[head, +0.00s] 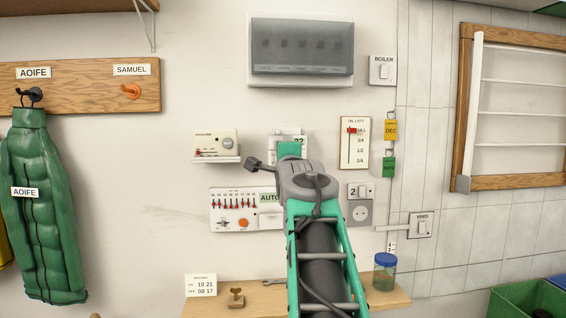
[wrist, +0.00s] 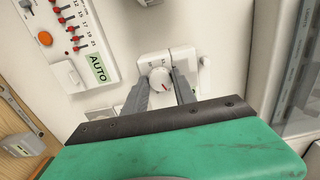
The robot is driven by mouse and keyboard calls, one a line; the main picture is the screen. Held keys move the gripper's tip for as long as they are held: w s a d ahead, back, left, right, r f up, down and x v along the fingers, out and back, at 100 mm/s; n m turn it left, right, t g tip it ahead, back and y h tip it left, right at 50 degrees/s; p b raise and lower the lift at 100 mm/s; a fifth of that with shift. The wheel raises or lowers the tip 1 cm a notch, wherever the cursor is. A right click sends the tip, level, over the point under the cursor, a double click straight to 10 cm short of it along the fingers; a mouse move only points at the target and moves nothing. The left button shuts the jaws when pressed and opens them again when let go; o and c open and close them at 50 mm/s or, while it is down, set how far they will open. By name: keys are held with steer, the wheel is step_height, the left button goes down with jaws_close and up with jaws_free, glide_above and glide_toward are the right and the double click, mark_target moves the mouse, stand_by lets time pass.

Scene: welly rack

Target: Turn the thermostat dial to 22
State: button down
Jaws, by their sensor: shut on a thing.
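The thermostat is a small white box (wrist: 182,56) on the wall with a round white dial (wrist: 159,76) in the wrist view. A red mark on the dial points towards the lower right of that view; the scale is too small to read. My gripper (wrist: 160,83) has its two grey fingers on either side of the dial and is shut on it. In the head view the thermostat (head: 293,131) is mostly hidden behind my gripper's green body. A "22" shows beside that body. The dial itself is hidden there.
A timer panel (head: 232,221) with red sliders and an AUTO label is below left. Switches and a socket (head: 361,213) are lower right. A glass jar (head: 384,276) stands on the wooden shelf below.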

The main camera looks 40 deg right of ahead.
steer(key=c, duration=1)
jaws_free()
steer(key=b+v, duration=0.1)
steer(key=v, duration=0.6)
steer(key=shift+s+a, duration=0.2)
steer(key=shift+s, duration=0.15)
